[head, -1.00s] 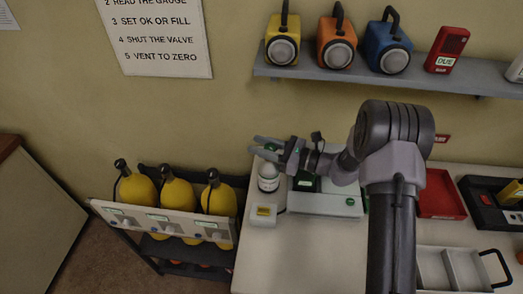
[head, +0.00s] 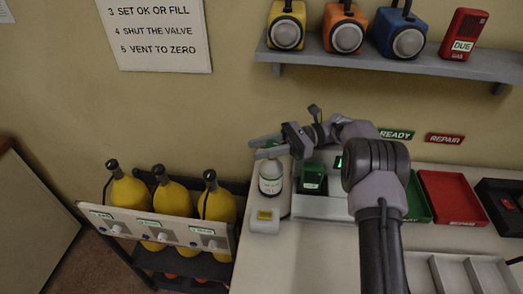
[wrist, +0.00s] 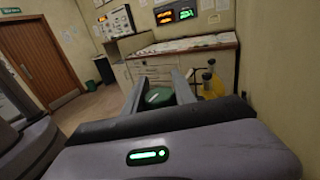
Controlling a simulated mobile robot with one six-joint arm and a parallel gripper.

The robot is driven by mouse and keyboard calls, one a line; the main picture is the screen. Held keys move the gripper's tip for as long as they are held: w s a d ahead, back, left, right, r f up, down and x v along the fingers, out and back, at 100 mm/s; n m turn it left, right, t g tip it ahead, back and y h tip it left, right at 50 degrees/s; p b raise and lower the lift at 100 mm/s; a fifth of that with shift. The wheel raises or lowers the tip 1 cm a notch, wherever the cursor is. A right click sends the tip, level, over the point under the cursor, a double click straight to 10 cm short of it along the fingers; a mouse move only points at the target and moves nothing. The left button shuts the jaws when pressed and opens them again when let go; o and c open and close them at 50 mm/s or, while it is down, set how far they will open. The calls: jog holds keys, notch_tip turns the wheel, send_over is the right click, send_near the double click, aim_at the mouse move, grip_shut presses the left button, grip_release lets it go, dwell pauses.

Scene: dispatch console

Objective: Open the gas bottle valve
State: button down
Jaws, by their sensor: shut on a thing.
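The gas bottle (head: 271,187) is a small white bottle with a printed label, upright at the left end of the worktop. Its green valve knob (wrist: 158,97) shows between my fingers in the wrist view. My gripper (head: 256,148) reaches over the bottle's top from the right, its two fingers pointing left. It is shut on the green knob, one finger on each side; it also shows in the wrist view (wrist: 158,88). In the head view the fingers mostly hide the knob. I cannot tell how far the valve is turned.
A dark green-fronted unit (head: 313,178) stands close right of the bottle, and a small cream box (head: 265,220) in front. Yellow cylinders (head: 172,205) stand in a rack at left. A shelf (head: 400,62) with lamps hangs above. A red tray (head: 450,197) lies right.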

jog(key=shift+r+g, duration=0.1)
jog(key=shift+g, duration=0.2)
jog(key=c, duration=1)
grip_release()
jog(key=shift+r, duration=0.1)
jog(key=shift+s+d+r+p, duration=0.8)
jog(key=shift+s+d+p, duration=0.1)
jog(key=shift+s, duration=1.65)
jog(key=shift+s+d+r+p, duration=0.75)
jog(key=shift+s+d+p, duration=0.15)
jog(key=shift+s, duration=1.6)
jog(key=shift+s+d+r+p, duration=0.8)
jog(key=shift+s+d+p, duration=0.1)
jog(key=shift+s, duration=1.65)
